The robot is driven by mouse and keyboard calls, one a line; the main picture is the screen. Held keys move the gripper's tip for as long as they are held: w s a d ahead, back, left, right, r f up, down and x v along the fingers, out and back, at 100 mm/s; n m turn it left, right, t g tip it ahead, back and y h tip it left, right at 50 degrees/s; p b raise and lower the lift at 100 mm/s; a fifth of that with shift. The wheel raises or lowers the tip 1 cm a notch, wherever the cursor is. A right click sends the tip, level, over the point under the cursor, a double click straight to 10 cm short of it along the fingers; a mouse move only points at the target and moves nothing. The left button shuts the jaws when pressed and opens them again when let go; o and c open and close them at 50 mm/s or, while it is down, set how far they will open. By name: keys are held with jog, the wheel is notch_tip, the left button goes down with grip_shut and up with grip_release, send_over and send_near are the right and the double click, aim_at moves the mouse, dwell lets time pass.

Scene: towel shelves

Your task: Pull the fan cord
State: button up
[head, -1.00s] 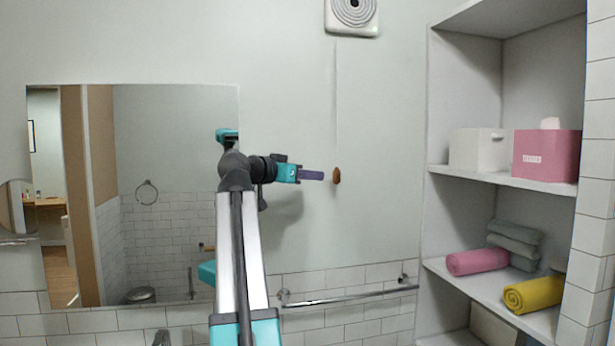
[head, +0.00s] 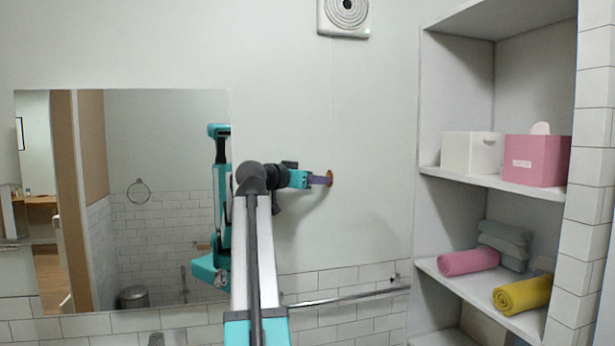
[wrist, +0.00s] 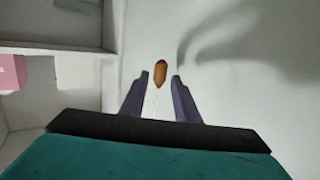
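The fan (head: 343,15) is a white square unit high on the wall. Its thin cord (head: 331,100) hangs down the wall to a small brown wooden pull (head: 330,175). The pull also shows in the wrist view (wrist: 161,73), centred at the level of the fingertips, with a gap on each side. My gripper (head: 328,180) is at the pull's height in the head view, its purple fingers partly covering it. In the wrist view my gripper (wrist: 160,77) is open, one finger on either side. I cannot tell exactly how deep the pull sits between them.
Shelves (head: 470,182) on the right hold a white box (head: 468,153), a pink box (head: 535,160) and rolled towels (head: 468,262). A towel rail (head: 345,297) runs below my gripper. A mirror (head: 160,150) is on the left. The wall around the pull is clear.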

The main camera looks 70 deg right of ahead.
jog(key=p+x, duration=0.2)
jog(key=x, duration=0.4)
jog(key=shift+d, duration=0.35)
jog(key=shift+s, duration=0.1)
grip_shut()
jog(key=shift+f+b, duration=0.4)
jog(key=shift+f, duration=0.2)
jog(key=shift+o, duration=1.4)
grip_release()
jog(key=shift+a, duration=0.1)
jog(key=b+v, duration=0.5)
jog(key=v, duration=0.8)
jog(key=shift+a, duration=0.3)
